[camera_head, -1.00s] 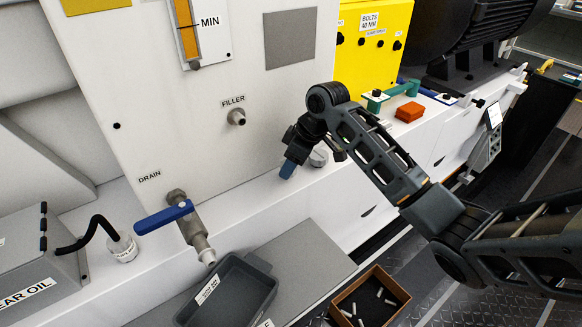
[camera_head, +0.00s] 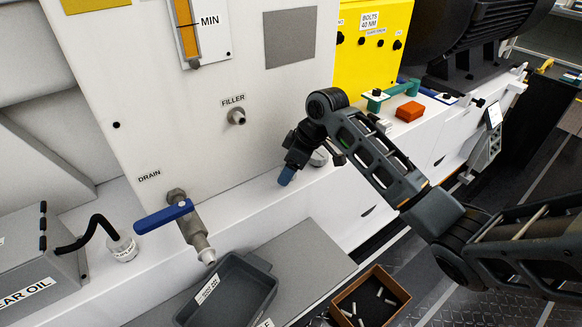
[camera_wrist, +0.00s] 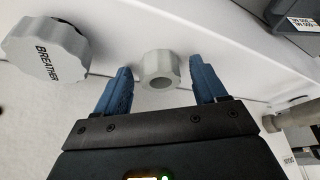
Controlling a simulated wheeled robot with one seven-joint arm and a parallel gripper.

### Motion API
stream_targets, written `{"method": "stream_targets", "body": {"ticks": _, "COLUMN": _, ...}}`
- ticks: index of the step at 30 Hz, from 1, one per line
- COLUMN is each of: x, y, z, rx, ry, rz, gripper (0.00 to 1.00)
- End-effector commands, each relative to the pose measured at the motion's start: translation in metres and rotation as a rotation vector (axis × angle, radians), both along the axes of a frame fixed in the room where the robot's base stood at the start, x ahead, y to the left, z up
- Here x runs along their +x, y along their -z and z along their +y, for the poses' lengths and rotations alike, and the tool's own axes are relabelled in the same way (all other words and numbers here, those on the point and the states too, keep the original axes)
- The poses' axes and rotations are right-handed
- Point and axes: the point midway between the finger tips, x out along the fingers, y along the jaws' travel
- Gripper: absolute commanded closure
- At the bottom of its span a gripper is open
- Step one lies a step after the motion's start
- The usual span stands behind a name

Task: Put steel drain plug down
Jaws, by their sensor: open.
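The steel drain plug (camera_wrist: 160,69), a grey faceted piece with a round hole facing the camera, is on the white ledge (camera_wrist: 262,88). In the wrist view it lies between the two blue fingertips of my gripper (camera_wrist: 159,82), with a gap showing on each side. My gripper is open. In the head view my gripper (camera_head: 286,176) is low over the ledge, in front of the machine's panel, and the plug is hidden there. The drain valve (camera_head: 192,228) with its blue handle is to the left, its outlet pointing down.
The grey breather cap (camera_wrist: 46,45) is close to my left finger. A grey tray (camera_head: 228,290) sits under the drain outlet. A brown box (camera_head: 370,298) of small parts stands lower right. The filler port (camera_head: 237,117) projects above my gripper.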

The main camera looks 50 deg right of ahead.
Motion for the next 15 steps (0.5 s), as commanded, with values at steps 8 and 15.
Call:
{"method": "stream_targets", "body": {"ticks": 8, "x": -0.011, "y": -0.032, "z": -0.004, "rx": -0.001, "ry": 0.0, "rz": -0.004, "gripper": 0.29}}
{"method": "stream_targets", "body": {"ticks": 15, "x": -0.029, "y": -0.078, "z": -0.009, "rx": -0.002, "ry": 0.0, "rz": -0.003, "gripper": 0.29}}
